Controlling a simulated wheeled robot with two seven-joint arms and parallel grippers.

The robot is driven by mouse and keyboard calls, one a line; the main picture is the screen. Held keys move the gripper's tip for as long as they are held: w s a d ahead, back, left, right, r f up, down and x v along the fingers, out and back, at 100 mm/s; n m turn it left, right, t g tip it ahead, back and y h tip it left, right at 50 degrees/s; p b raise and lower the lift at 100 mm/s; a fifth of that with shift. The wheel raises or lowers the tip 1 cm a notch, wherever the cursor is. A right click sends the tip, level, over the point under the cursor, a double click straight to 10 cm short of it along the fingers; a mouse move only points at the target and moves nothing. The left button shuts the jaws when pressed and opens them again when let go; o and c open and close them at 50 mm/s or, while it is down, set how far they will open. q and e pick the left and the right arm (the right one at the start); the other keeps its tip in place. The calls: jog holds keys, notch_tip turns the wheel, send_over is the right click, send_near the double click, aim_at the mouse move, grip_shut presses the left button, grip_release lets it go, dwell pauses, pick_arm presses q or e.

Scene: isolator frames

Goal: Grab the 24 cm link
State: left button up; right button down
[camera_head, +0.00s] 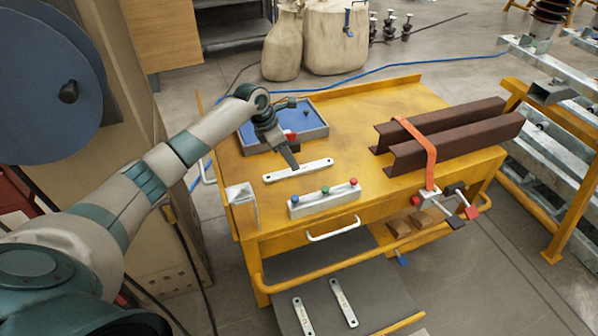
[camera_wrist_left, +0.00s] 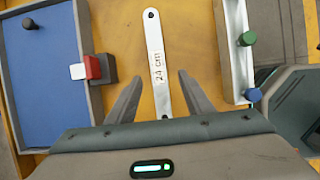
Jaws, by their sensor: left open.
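The 24 cm link (camera_head: 298,170) is a flat pale metal bar with a hole at each end, lying on the yellow table. In the left wrist view the link (camera_wrist_left: 154,45) bears the text "24 cm" and runs lengthwise between the finger lines. My left gripper (camera_head: 291,160) is over the link's left half in the head view. In the left wrist view the gripper (camera_wrist_left: 155,90) is open, one finger on each side of the link, with clear gaps. Its height above the link is hard to tell. My right gripper is not in view.
A blue-lined tray (camera_head: 312,122) with a red block (camera_wrist_left: 92,67) stands beside the link. A rail with coloured knobs (camera_head: 324,199) lies on its other side. Brown steel beams (camera_head: 455,135) with an orange strap occupy the table's right. Two more links (camera_head: 343,303) lie on the lower shelf.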

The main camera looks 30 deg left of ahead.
aim_at(299, 171)
pick_arm(q)
jog(key=shift+w+f, duration=0.1)
jog(key=shift+f, duration=0.2)
jog(key=shift+f, duration=0.1)
jog(key=shift+x, duration=2.55)
jog(key=shift+w, duration=0.15)
jog(key=shift+c, duration=0.4)
grip_shut()
